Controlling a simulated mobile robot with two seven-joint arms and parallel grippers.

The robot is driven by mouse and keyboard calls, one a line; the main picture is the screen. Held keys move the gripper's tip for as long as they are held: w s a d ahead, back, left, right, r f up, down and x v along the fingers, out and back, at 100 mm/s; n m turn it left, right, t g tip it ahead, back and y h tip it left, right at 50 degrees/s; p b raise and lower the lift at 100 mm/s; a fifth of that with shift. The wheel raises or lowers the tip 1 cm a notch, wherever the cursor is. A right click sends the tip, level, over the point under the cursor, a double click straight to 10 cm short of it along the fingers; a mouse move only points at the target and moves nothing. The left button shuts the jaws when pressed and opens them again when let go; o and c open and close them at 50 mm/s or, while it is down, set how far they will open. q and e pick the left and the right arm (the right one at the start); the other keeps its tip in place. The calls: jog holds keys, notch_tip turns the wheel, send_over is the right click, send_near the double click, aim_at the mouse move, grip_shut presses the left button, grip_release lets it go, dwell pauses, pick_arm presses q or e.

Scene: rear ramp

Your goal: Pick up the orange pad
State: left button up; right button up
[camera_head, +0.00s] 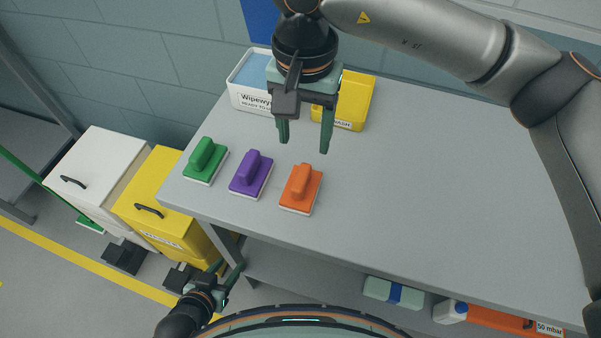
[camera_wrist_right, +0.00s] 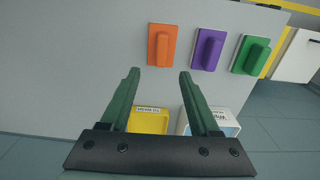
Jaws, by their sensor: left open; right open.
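The orange pad (camera_head: 301,189) lies on the grey table (camera_head: 420,170), at the right end of a row of three pads, with its handle up. It also shows in the right wrist view (camera_wrist_right: 161,46), beyond the fingertips and a little left of the gap between them. My right gripper (camera_head: 305,147) is open and empty above the table, behind the orange pad and apart from it. Its green fingers also show in the right wrist view (camera_wrist_right: 160,75). My left gripper (camera_head: 229,271) is open and empty, low beside the table's front left corner.
A purple pad (camera_head: 251,175) and a green pad (camera_head: 205,161) lie left of the orange one. A white wipes box (camera_head: 250,98) and a yellow bin (camera_head: 356,100) stand at the back. White and yellow waste bins (camera_head: 95,165) stand left of the table. The table's right side is clear.

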send_over(301, 176)
jog(key=f, duration=0.5)
jog(key=shift+d+f+p, duration=0.2)
jog(key=shift+f+p, duration=0.1)
jog(key=shift+p, duration=0.05)
notch_tip(301, 176, down, 5)
jog(key=shift+a+r+p, duration=0.1)
jog(key=shift+a+p, duration=0.05)
jog(key=shift+p, duration=0.6)
jog(key=shift+f, duration=0.45)
grip_shut()
